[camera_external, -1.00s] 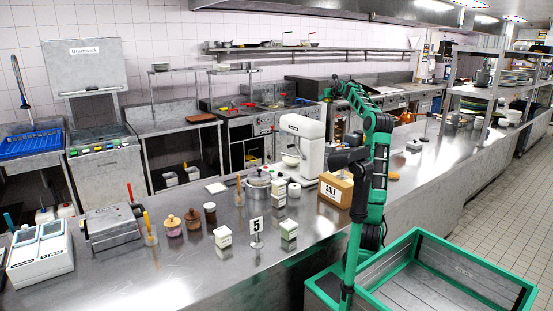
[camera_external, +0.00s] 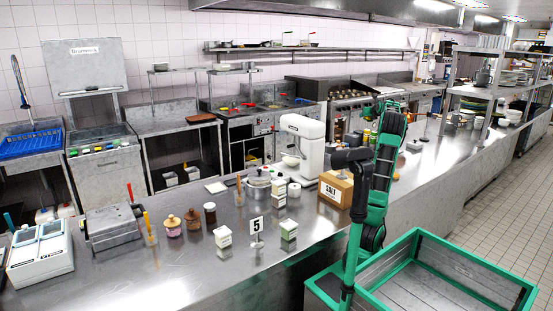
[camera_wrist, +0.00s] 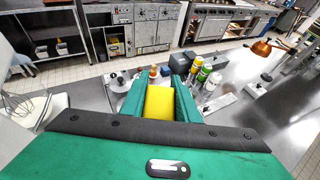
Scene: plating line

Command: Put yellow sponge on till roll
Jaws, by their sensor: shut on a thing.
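The yellow sponge (camera_wrist: 159,102) shows in the wrist view between the two green fingers of my gripper (camera_wrist: 160,95). My gripper is shut on it and holds it over the steel counter. In the outside view my arm stands to the right of the salt box, and the gripper and sponge cannot be made out behind it. A small white upright cylinder (camera_external: 294,191), which looks like the till roll, stands on the counter between the pot and the salt box. I cannot make out the till roll for certain in the wrist view.
The salt box (camera_external: 335,189) and white mixer (camera_external: 311,150) stand left of my arm. A lidded pot (camera_external: 258,187) and a number 5 stand (camera_external: 257,226) are farther left.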

